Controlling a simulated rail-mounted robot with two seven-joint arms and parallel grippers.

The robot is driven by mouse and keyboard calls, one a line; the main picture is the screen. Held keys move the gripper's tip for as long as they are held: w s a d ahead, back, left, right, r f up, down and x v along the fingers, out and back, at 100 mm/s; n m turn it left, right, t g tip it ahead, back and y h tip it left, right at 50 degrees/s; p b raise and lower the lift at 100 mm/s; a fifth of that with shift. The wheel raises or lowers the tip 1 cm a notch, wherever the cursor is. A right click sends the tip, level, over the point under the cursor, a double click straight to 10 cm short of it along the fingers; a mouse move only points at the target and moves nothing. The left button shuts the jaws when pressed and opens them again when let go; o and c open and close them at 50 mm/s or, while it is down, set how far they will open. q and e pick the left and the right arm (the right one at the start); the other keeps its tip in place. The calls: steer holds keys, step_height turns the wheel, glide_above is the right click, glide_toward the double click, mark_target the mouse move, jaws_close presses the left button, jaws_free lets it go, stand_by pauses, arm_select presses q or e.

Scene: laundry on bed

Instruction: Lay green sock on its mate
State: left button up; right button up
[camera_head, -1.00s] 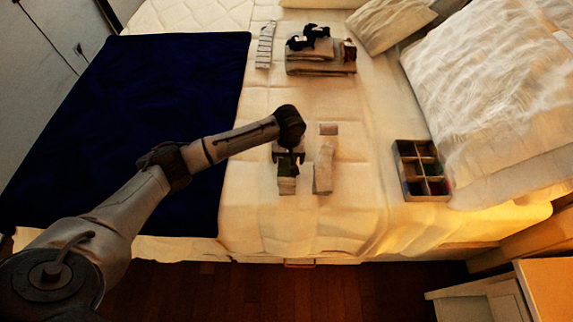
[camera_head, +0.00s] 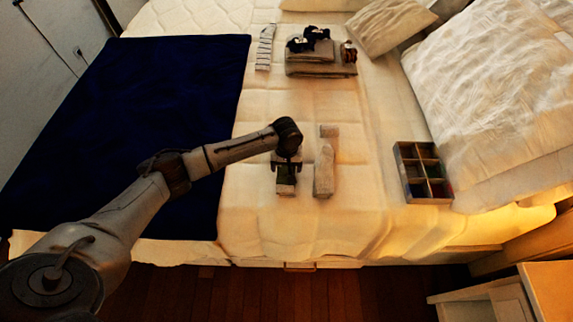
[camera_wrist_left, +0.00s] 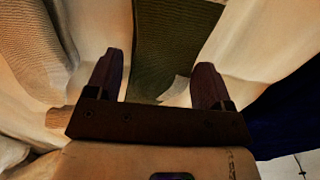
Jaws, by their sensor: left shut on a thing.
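My left gripper (camera_head: 287,166) is over the near part of the bed, shut on the green sock (camera_head: 286,180). In the left wrist view the dark green sock (camera_wrist_left: 165,45) runs between the two fingers (camera_wrist_left: 158,88), with a small pale patch near its close end. In the head view the gripper covers much of it, and a lighter end shows at the near side. I cannot make out a separate green mate. My right gripper is not in view.
A beige sock (camera_head: 324,170) lies just right of the gripper, also seen in the left wrist view (camera_wrist_left: 35,45). A divided box (camera_head: 400,170) stands further right. Folded clothes (camera_head: 320,69) with dark socks on top and a striped sock (camera_head: 265,48) lie farther back. A navy blanket (camera_head: 130,120) covers the left.

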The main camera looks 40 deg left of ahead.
arm_select(q)
steer(key=o, duration=0.9)
step_height(320, 180, up, 12)
steer(key=p, duration=0.3)
steer(key=s+d+f+m+t+h, duration=0.1)
steer(key=s+d+f+m, duration=0.35)
steer(key=s+d, duration=0.35)
steer(key=s+d+f+m+t+h, duration=0.1)
steer(key=s+d+f+m, duration=0.2)
steer(key=s+d+f, duration=0.4)
steer(key=s+r, duration=0.1)
steer(key=s, duration=0.5)
steer(key=s+a+r+m+t+y, duration=0.1)
steer(key=s, duration=0.4)
steer(key=s+a+r+m, duration=0.1)
steer(key=s, duration=0.5)
steer(key=shift+s+a+t+y, duration=0.15)
steer(key=shift+s+t+y, duration=0.15)
steer(key=shift+y, duration=0.1)
